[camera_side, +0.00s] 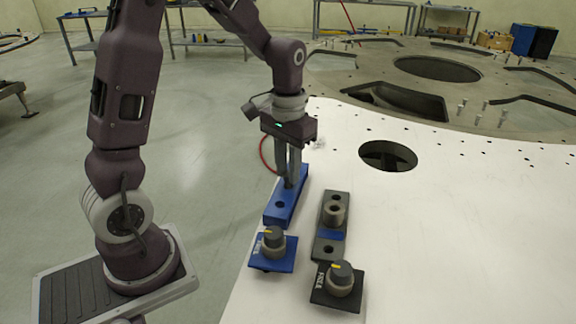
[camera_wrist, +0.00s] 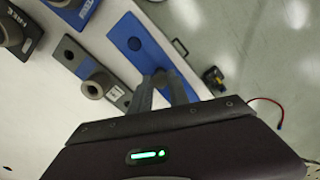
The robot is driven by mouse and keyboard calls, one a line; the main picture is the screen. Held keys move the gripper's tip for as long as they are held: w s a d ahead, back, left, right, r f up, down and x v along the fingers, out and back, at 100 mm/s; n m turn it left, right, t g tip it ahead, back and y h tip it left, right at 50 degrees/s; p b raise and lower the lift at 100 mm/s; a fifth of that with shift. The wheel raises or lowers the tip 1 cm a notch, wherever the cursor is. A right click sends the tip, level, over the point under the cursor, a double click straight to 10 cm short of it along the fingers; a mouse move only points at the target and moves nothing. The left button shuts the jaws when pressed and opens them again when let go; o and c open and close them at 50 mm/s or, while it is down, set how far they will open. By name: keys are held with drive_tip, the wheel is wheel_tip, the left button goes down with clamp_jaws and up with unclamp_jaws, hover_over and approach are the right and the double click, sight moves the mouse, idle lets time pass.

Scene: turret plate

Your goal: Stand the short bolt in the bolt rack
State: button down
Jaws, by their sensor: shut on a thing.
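My gripper (camera_side: 289,184) points straight down over the far part of a blue block with holes (camera_side: 277,217), which looks like the bolt rack. The fingertips are at or just above the block's top; I cannot tell whether they touch. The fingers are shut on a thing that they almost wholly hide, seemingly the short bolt. An empty hole shows in the near end of the block. In the wrist view, my gripper (camera_wrist: 162,80) reaches over the same blue block (camera_wrist: 122,30), with one dark open hole beyond the fingers.
A grey block (camera_side: 328,246) with a blue band stands to the right, a round metal collar (camera_side: 335,212) on it. Nearer are a blue plate (camera_side: 287,264) and a black plate (camera_side: 325,297), each with a dark knob. The white table is clear farther right, up to a large round hole (camera_side: 388,155).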

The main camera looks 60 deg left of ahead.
idle(0.3)
drive_tip(key=c, duration=0.9)
unclamp_jaws()
drive_tip(key=shift+o, duration=0.2)
drive_tip(key=shift+r, duration=3.5)
